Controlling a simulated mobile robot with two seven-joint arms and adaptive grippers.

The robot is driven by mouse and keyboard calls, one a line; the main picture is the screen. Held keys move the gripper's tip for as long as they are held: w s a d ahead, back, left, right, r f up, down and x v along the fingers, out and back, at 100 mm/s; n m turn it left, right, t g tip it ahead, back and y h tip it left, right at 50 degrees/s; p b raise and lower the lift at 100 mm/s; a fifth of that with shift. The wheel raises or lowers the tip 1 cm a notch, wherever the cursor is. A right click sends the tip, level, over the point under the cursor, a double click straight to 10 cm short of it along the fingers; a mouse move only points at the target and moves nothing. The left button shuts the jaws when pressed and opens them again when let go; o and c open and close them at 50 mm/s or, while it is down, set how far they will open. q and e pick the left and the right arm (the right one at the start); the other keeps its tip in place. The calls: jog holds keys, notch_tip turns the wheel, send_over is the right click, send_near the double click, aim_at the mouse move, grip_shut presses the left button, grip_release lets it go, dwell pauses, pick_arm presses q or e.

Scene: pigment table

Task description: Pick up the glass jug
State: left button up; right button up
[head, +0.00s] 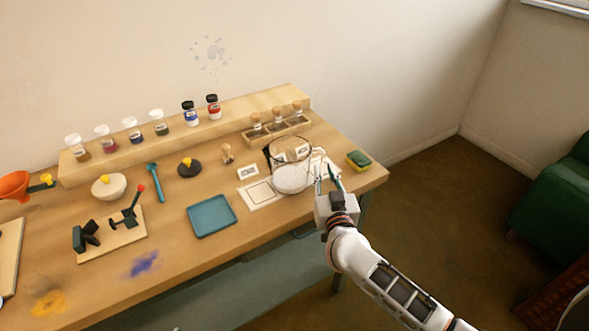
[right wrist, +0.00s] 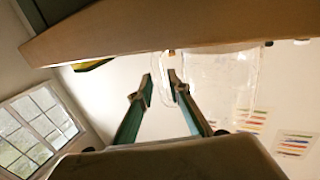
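The glass jug (head: 291,178) stands upright near the right end of the table, clear, with a white lower part. In the right wrist view the jug (right wrist: 222,85) fills the upper right, its clear handle side facing my fingers. My right gripper (head: 329,179) is just right of the jug at about its height. In the right wrist view its two fingers (right wrist: 160,80) are apart, the right one overlapping the jug's near edge. I cannot tell whether they touch the handle. My left gripper is not in view.
A green sponge (head: 358,159) lies right of the jug near the table edge. Corked jars (head: 278,122) stand in a wooden rack behind it. A small white card (head: 248,172) and blue tray (head: 212,215) are to its left. Free floor lies right of the table.

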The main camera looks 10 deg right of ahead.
aim_at(323, 166)
jog(key=w, duration=0.3)
jog(key=shift+d+f, duration=0.1)
jog(key=shift+d, duration=0.05)
jog(key=shift+c, duration=0.4)
grip_shut()
jog(key=shift+w, duration=0.1)
jog(key=shift+r, duration=0.35)
